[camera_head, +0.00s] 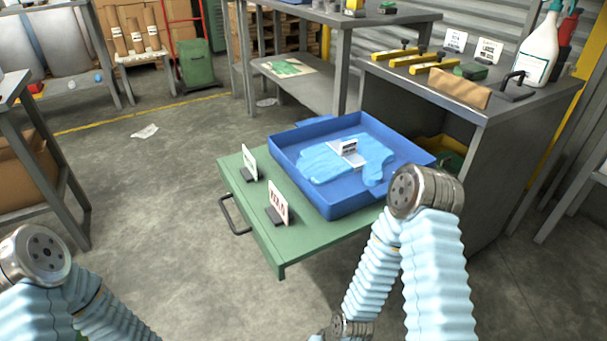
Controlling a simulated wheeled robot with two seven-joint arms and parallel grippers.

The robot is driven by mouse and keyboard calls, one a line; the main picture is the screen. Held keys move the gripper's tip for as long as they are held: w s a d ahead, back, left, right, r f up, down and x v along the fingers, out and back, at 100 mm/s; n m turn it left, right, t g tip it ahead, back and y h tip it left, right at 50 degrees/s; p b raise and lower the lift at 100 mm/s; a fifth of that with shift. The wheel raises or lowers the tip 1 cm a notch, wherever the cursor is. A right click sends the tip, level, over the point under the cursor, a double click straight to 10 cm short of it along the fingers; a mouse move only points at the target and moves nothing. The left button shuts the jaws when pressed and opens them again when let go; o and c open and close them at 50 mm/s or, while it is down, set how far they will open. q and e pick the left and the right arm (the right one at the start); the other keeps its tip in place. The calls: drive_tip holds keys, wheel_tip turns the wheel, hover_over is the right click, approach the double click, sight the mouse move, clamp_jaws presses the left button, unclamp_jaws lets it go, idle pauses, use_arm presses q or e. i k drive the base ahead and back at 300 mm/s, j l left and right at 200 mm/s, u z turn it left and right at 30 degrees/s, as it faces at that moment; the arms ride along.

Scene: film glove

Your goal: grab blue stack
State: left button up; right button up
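A flat stack of light blue gloves (325,163) lies in a blue tray (335,204). A pale band with a small upright label (347,148) sits across the middle of the stack. The tray rests on a green pulled-out drawer (262,222). My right arm, in a light blue ribbed sleeve, rises in front of the tray's near right corner and bends down to the bottom edge. My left arm is at the lower left, well away from the tray. Neither gripper's fingers show.
Two small standing signs (249,162) (278,203) are on the drawer's left side. The grey workbench (520,105) behind holds yellow bars, a brown pouch (459,88) and a white bottle (538,50). Open concrete floor lies left of the drawer.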

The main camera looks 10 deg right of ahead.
sight(322, 163)
drive_tip(key=l+z, duration=0.35)
drive_tip(key=l, duration=0.15)
drive_tip(key=k+l+z, duration=0.1)
drive_tip(key=l+z, duration=0.25)
drive_tip(key=l, duration=0.2)
